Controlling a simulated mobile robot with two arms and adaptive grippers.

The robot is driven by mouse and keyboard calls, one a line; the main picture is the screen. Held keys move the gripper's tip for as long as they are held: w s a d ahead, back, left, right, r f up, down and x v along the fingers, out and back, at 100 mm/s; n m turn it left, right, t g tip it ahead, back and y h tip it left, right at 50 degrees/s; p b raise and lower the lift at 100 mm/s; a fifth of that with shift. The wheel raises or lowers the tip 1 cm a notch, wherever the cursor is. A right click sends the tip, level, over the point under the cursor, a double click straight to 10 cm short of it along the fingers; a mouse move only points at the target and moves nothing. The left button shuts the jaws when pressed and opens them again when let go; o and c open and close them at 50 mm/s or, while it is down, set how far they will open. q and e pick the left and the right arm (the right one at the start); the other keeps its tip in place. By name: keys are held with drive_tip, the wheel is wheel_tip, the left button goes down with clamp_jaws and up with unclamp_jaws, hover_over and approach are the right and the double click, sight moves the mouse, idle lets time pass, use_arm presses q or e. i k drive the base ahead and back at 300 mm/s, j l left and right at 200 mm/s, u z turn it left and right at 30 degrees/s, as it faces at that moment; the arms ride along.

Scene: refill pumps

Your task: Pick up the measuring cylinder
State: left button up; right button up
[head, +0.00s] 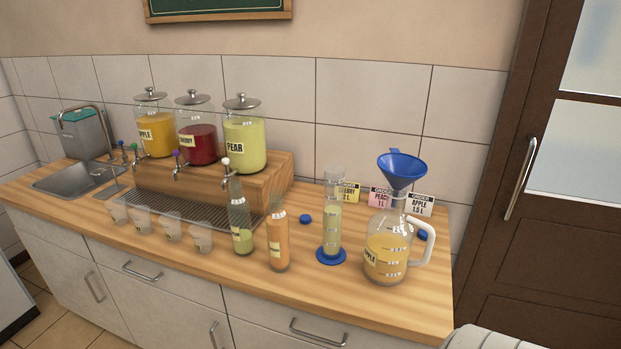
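The measuring cylinder (333,222) stands upright on the wooden counter, right of centre in the head view. It is tall and clear, with a round blue foot (331,257) and pale yellow-green liquid in its lower part. It stands between a bottle of orange liquid (278,243) on its left and a glass jug (385,252) on its right, apart from both. Neither of my grippers shows in the head view.
The jug holds yellow-orange liquid, with a blue funnel (402,168) on top. Behind are label cards (347,193) and a blue cap (305,219). A green-filled bottle (241,225), several cups (171,227) and three dispensers (245,145) stand left. The front right counter (340,300) is clear.

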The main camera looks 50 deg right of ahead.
sight(331, 254)
drive_tip(key=z, duration=1.65)
drive_tip(key=u, duration=0.35)
drive_tip(key=k+j, duration=0.05)
